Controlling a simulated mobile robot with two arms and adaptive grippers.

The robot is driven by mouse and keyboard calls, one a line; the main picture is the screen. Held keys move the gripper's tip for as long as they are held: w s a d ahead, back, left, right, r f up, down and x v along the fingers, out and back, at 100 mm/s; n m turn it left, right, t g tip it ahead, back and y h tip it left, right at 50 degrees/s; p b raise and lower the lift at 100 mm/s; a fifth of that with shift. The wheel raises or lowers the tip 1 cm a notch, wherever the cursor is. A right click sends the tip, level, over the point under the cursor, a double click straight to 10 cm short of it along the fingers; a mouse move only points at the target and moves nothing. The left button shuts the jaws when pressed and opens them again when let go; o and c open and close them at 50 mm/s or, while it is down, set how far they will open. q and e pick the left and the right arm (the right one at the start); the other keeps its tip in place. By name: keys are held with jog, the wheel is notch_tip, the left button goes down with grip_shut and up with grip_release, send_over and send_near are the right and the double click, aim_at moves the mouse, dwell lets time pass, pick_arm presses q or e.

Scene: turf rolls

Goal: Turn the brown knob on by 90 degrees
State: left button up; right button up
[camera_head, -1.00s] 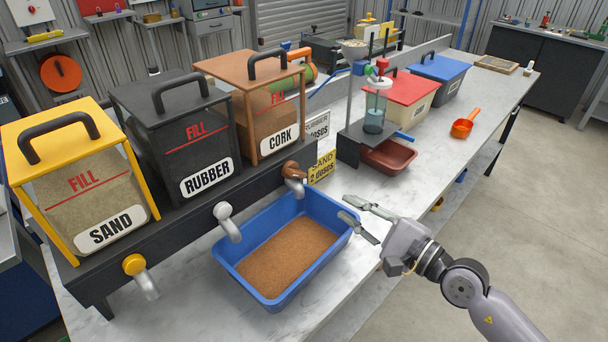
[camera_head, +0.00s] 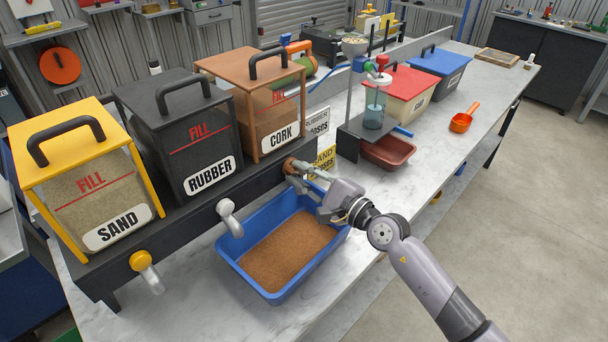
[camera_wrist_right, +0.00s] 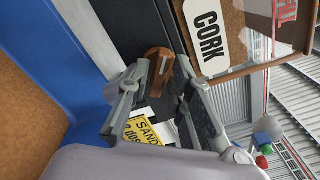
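The brown knob (camera_head: 291,165) sits on the spout under the brown-framed cork dispenser (camera_head: 262,110). In the right wrist view the knob (camera_wrist_right: 158,62) lies between and just beyond the fingers, with a finger on either side. My right gripper (camera_head: 300,178) is at the knob in the head view, its fingers reaching in from the right. In the wrist view the right gripper (camera_wrist_right: 160,90) is open, with a gap around the knob; contact is hard to tell. The cork spout is mostly hidden. My left gripper is not in view.
A blue tray (camera_head: 232,262) holding brown granules stands below the spouts, under my right gripper. The grey rubber knob (camera_head: 226,207) and yellow sand knob (camera_head: 140,261) are to the left. A yellow sand card (camera_head: 326,158) stands close behind the gripper.

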grip_shut()
dwell(0.5)
jog(key=m+p, duration=0.2)
jog(key=m, duration=0.2)
jog(key=shift+r+p, duration=0.2)
jog(key=shift+p, duration=0.1)
jog(key=m+p, duration=0.2)
jog(key=m, duration=0.4)
jog(key=shift+w+d+f, duration=0.1)
dwell(0.4)
